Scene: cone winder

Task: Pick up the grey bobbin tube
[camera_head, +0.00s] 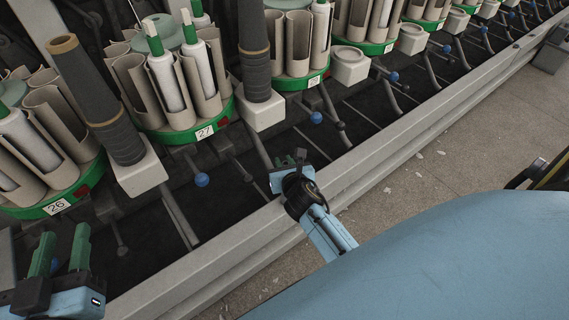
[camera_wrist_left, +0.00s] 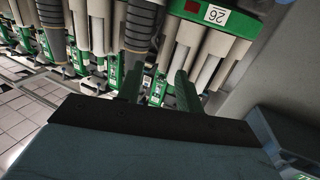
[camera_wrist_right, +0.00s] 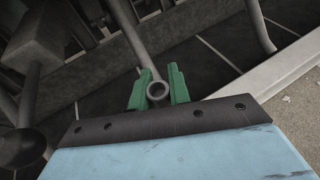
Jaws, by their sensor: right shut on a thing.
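My right gripper (camera_head: 297,158) is low over the dark trough at the machine's front rail, in the middle of the head view. In the right wrist view its green fingers (camera_wrist_right: 158,88) are closed on the grey bobbin tube (camera_wrist_right: 158,91). Only the round, hollow end of the tube shows, facing the camera; its length is hidden. A grey rod runs up behind it, and I cannot tell whether they touch. My left gripper (camera_head: 62,254) is at the lower left, its two green fingers apart with nothing between them. It also shows open in the left wrist view (camera_wrist_left: 157,90).
Green-based magazines (camera_head: 183,133) with beige pockets and white bobbins line the machine. Dark grey yarn cones (camera_head: 97,98) stand on pale blocks. Thin rods and blue knobs (camera_head: 201,180) stick out over the trough. A long metal rail (camera_head: 390,128) borders the floor.

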